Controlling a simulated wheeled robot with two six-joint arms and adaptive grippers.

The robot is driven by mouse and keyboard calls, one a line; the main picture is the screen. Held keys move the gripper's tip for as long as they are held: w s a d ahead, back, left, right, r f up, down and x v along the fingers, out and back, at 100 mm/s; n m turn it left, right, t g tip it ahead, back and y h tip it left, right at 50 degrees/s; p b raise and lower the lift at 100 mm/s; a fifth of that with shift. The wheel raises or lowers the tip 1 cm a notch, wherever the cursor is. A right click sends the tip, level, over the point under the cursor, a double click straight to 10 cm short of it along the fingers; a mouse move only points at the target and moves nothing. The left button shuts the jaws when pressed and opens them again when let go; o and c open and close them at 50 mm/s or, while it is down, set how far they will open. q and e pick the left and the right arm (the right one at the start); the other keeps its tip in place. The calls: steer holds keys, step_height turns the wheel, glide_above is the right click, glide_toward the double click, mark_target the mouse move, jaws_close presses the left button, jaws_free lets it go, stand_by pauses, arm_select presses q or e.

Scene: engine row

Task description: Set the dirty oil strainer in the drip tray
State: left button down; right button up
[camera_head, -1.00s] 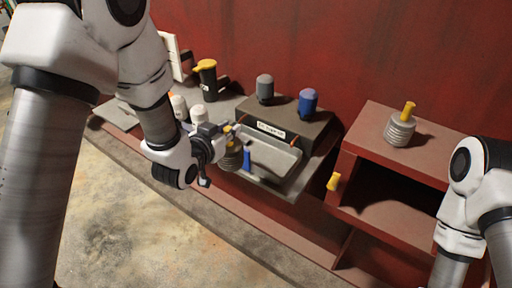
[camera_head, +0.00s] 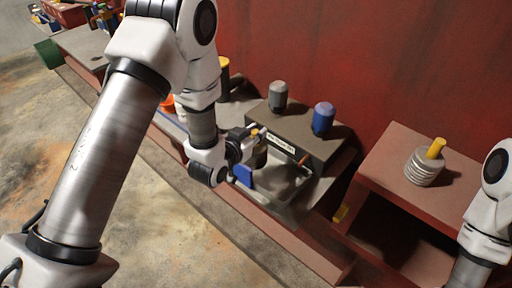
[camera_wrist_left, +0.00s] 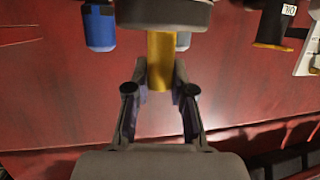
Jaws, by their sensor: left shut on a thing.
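My left gripper (camera_head: 255,143) is at the front left of a dark labelled block, above the grey drip tray (camera_head: 285,208). In the left wrist view, my left gripper (camera_wrist_left: 160,88) is shut on the yellow handle of the dirty oil strainer (camera_wrist_left: 160,58). The strainer's round grey body is at the top of that view, partly cut off. In the head view the strainer is mostly hidden by the gripper. I cannot tell whether it touches the tray. My right gripper is out of view.
A second ribbed strainer (camera_head: 424,170) with a yellow handle stands on the red shelf box (camera_head: 385,155) at right. A grey cap (camera_head: 278,96) and a blue cap (camera_head: 323,118) stand on the dark block (camera_head: 325,148). A blue part (camera_head: 243,176) is at the tray's left.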

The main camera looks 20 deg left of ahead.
mark_target(255, 149)
arm_select(q)
steer(key=shift+w+f, duration=0.2)
steer(key=shift+f, duration=0.65)
steer(key=f+p, duration=0.1)
steer(key=f, duration=0.4)
steer(key=shift+s, duration=0.2)
steer(key=shift+w, duration=0.1)
steer(key=shift+f, duration=0.15)
steer(key=c, duration=1)
jaws_free()
